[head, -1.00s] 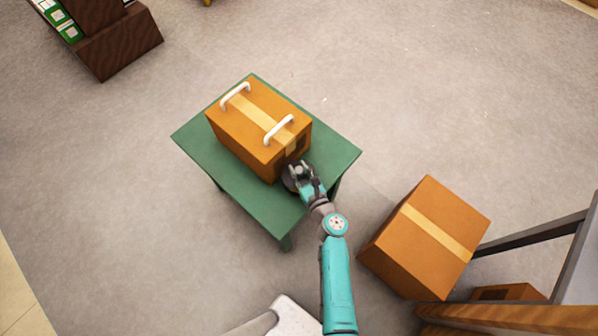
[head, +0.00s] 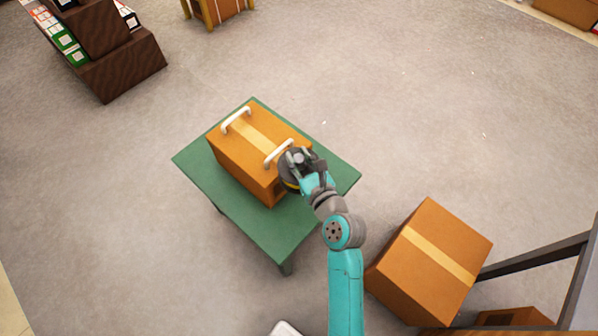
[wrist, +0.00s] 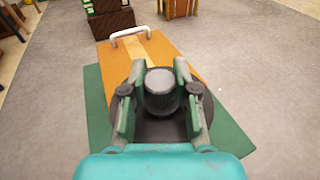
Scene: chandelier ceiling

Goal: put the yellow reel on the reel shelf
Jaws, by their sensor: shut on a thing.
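My gripper (head: 299,157) is shut on the reel (head: 290,184), at the near right end of the box on the green table. The reel is mostly dark, with a yellow band showing low on its side in the head view. In the wrist view my gripper (wrist: 161,78) has its fingers on either side of the reel's grey hub (wrist: 161,101), with the dark disc (wrist: 162,130) below. The reel appears held above the table, but its exact clearance is hard to tell. No shelf in view is clearly the reel shelf.
An orange box with white handles (head: 229,163) stands on the green table (head: 270,234), close to the reel. Another orange box (head: 425,268) is on the floor to the right, near a dark metal frame (head: 535,257). A brown stepped shelf (head: 118,76) stands at top left. Open floor lies beyond the table.

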